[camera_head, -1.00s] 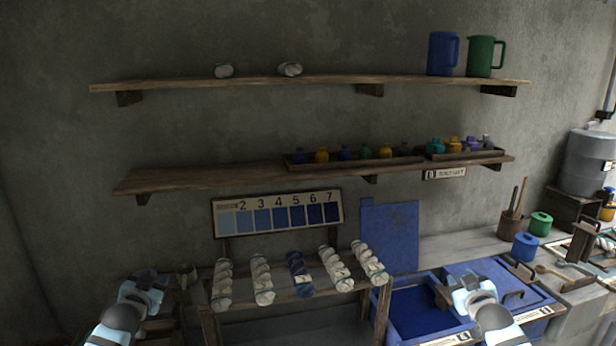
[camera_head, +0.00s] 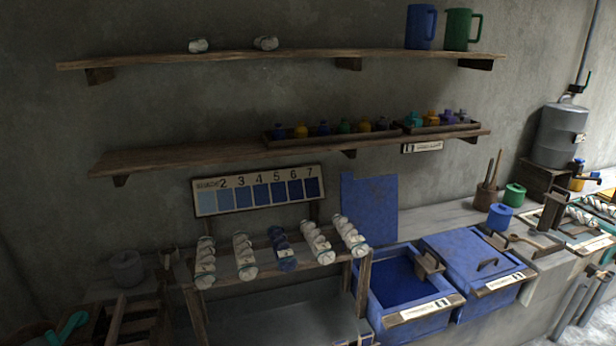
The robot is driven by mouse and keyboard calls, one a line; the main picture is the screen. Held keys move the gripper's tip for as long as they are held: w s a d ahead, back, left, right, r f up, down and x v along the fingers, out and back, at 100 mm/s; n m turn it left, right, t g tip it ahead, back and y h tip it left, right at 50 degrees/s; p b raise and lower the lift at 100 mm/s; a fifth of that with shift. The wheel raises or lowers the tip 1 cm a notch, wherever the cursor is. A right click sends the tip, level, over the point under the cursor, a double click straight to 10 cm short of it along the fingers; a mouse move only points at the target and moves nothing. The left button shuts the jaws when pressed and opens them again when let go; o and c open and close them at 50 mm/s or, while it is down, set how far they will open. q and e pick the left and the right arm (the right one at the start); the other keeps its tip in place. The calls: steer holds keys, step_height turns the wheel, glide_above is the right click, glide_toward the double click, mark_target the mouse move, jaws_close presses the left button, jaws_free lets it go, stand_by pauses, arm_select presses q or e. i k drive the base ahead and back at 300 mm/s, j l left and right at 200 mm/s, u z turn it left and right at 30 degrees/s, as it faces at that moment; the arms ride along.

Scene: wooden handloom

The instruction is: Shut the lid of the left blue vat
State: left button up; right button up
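The left blue vat (camera_head: 377,309) stands open at the lower right of the middle, with dark blue inside. Its blue lid (camera_head: 369,209) stands upright at the vat's back edge, in front of the wall. The right blue vat (camera_head: 498,303) is beside it, its lid (camera_head: 466,250) down flat, with a dark handle on top. A small wooden piece (camera_head: 429,264) sits at the left vat's right rim. Neither of my grippers shows in the head view now.
A rack with several yarn skeins (camera_head: 285,252) stands just left of the open vat. Blue (camera_head: 499,217) and green (camera_head: 514,195) containers are on the counter behind the right vat. Shelves with bottles (camera_head: 344,126) and jugs (camera_head: 420,27) hang above.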

mark_target(371, 205)
steer(key=i+l+u, duration=0.2)
steer(key=i+l, duration=0.15)
steer(key=l, duration=0.3)
steer(key=i+l+u, duration=0.1)
steer(key=l, duration=0.25)
steer(key=i+l+u, duration=0.1)
steer(key=l, duration=0.25)
steer(key=i+l+u, duration=0.1)
steer(key=l, duration=0.25)
steer(key=i+l+u, duration=0.1)
steer(key=i+l, duration=0.15)
steer(key=l, duration=0.15)
steer(key=i+l+u, duration=0.1)
steer(key=l, duration=0.25)
